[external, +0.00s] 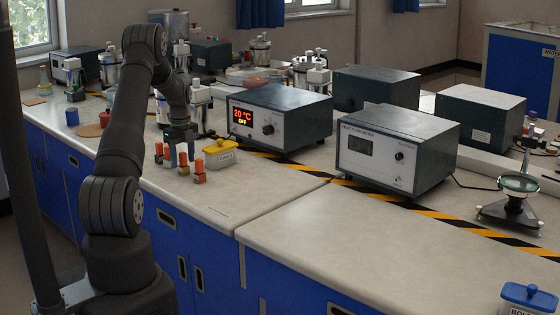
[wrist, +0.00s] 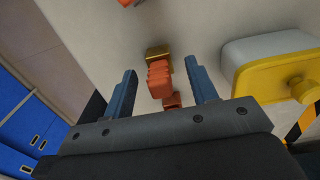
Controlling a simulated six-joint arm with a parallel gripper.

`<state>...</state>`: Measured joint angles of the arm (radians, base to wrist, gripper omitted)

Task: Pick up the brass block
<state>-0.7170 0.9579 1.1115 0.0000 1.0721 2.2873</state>
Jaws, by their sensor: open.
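The brass block (wrist: 158,51) shows in the wrist view as a small gold-coloured piece at the far end of an orange block (wrist: 160,80). The orange piece hides part of it, and I cannot tell exactly how the two touch. My gripper (wrist: 162,85) is open, with its two blue fingers on either side of the orange piece and a gap to each. In the external view my gripper (external: 181,155) points down among the small orange-topped pieces near the bench's front edge. I cannot make out clearly which piece there is brass.
Another orange piece (wrist: 172,101) sits close to the gripper body. A yellow-lidded container (external: 221,147) stands close on the right, also in the wrist view (wrist: 275,75). A heater box (external: 279,116) is behind it.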

